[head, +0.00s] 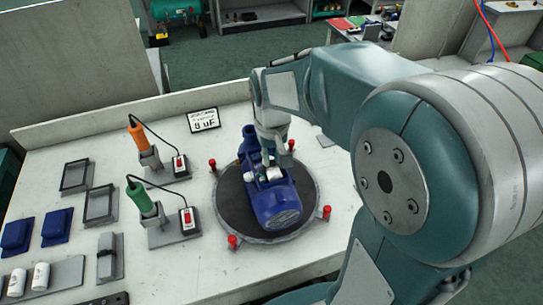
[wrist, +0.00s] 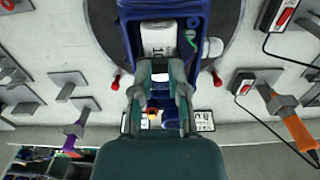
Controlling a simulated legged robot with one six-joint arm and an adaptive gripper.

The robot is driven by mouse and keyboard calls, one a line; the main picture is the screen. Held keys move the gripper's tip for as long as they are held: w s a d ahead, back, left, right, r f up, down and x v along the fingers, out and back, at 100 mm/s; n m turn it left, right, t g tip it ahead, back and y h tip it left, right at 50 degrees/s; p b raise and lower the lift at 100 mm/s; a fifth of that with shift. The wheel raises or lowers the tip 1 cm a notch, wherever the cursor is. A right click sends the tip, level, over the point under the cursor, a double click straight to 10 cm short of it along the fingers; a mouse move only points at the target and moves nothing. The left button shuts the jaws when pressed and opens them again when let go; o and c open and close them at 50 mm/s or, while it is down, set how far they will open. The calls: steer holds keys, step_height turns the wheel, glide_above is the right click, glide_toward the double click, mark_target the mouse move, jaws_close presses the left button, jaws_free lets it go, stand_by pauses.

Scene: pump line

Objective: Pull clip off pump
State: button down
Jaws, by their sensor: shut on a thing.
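The blue pump (head: 277,208) lies on a dark round turntable (head: 234,208). Its open blue box (wrist: 205,12) shows at the top of the wrist view, with a pale block marked "10" (wrist: 159,38) in it. My gripper (wrist: 160,80) reaches down at the pump's box, its two fingers close together beside the near end of the pale block. They are shut on a small pale piece, the clip (wrist: 160,77), mostly hidden by the fingers. In the head view my gripper (head: 271,150) is over the pump and hides the clip.
Red posts (head: 233,242) stand around the turntable. To the left are an orange-handled tool (head: 138,137) and a green-handled tool (head: 140,200) in stands with cords, plus trays and blue parts. An "8 uF" sign (head: 204,120) stands behind. The table's front is fairly clear.

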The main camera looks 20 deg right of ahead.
stand_by(0.3)
steer(key=shift+r, duration=2.15)
steer(key=shift+s, duration=0.1)
